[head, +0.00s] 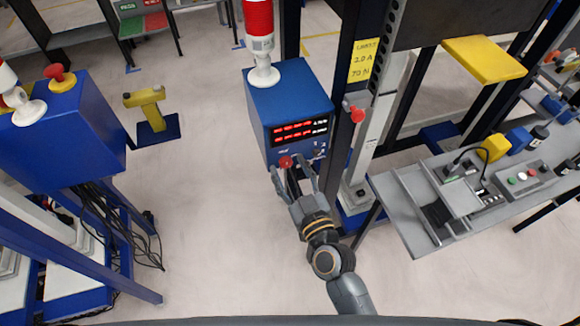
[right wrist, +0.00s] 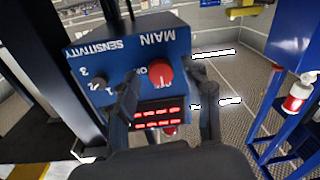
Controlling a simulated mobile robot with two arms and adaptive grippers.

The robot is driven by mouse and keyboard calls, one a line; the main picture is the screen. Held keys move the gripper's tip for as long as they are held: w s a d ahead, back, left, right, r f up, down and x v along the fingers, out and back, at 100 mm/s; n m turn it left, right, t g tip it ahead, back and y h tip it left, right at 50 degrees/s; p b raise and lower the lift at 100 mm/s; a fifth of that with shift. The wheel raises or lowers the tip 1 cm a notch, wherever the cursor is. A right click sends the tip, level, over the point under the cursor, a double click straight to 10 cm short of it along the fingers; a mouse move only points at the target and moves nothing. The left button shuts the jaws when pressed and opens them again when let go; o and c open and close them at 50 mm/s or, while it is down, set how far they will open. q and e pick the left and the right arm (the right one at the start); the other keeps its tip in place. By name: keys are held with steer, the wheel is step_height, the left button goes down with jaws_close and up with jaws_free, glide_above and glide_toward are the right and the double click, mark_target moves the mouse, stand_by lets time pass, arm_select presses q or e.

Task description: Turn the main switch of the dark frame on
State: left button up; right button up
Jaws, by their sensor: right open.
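The main switch is a red round knob (head: 286,162) low on the front of a blue control box (head: 285,97) beside the dark frame (head: 345,75). In the right wrist view the knob (right wrist: 159,73) appears upside down under the word MAIN, with ON lettering partly visible beside it. My right gripper (head: 288,169) is open, with one finger to each side of the knob. In the right wrist view the gripper (right wrist: 164,80) is also open, and contact with the knob cannot be told. My left gripper is not in view.
A small SENSITIVITY dial (right wrist: 98,85) sits beside the knob, near one finger. A red-and-white lamp (head: 260,40) stands on the box. A red button (head: 356,114) is on the dark frame. A grey workbench (head: 400,205) stands right; another blue box (head: 65,135) stands left.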

jaws_close()
steer(key=shift+m, duration=0.3)
steer(key=m, duration=0.3)
steer(key=shift+m, duration=0.3)
steer(key=m, duration=0.4)
steer(key=shift+m, duration=0.4)
steer(key=m, duration=0.4)
steer(key=shift+a+m+t, duration=0.1)
steer(key=shift+m+t, duration=0.2)
steer(key=shift+t, duration=0.1)
steer(key=shift+m+h, duration=0.3)
steer(key=shift+m, duration=2.1)
